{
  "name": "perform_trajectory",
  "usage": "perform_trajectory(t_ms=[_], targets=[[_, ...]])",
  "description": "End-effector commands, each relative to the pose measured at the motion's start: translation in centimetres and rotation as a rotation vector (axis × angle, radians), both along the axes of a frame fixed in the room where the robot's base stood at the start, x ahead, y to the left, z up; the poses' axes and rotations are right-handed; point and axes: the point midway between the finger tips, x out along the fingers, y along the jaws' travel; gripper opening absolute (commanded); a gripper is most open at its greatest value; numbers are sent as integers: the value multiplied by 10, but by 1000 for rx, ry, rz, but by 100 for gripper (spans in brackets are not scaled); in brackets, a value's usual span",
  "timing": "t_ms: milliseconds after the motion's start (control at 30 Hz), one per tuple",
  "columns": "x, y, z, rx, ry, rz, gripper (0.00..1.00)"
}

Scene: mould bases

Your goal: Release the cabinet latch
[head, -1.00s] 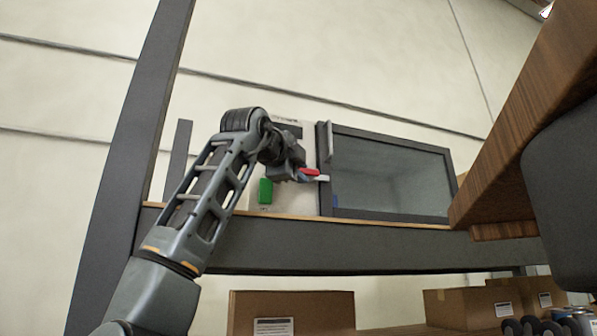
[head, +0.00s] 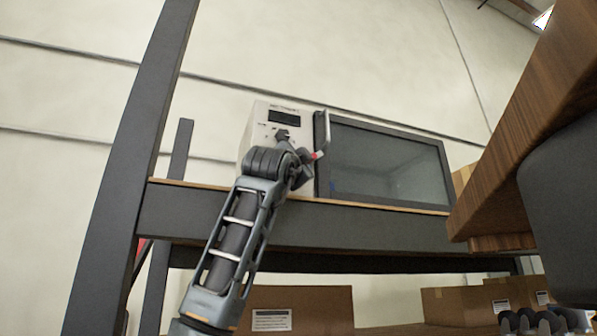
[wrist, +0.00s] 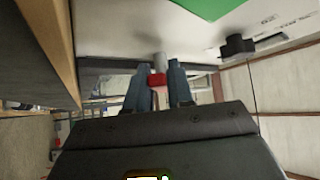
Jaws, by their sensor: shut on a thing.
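The cabinet is a white unit (head: 262,127) with a dark-framed glass door (head: 385,163) on a shelf. A small red piece with a pale end (head: 317,155), apparently the latch, shows by that edge at the handle's lower end. My gripper (head: 310,161) is at this piece. In the wrist view, my gripper (wrist: 157,92) has its two fingers on either side of the red piece (wrist: 157,79), with a grey rod beyond it. Whether the door is ajar I cannot tell.
The shelf beam (head: 380,228) runs below the cabinet, with a dark post (head: 130,165) at left. A wooden slab (head: 540,130) juts in at right. Cardboard boxes (head: 300,308) stand on the lower level. A green part (wrist: 205,6) and a dark knob (wrist: 237,45) are near my gripper.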

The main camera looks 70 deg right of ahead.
Motion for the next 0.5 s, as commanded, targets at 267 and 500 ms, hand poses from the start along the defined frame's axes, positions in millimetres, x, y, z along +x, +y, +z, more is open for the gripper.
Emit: perform_trajectory(t_ms=[267,500], targets=[[-8,-7,-13,-167,198,-4,0],[-15,-13,-16,-312,372,-6,0]])
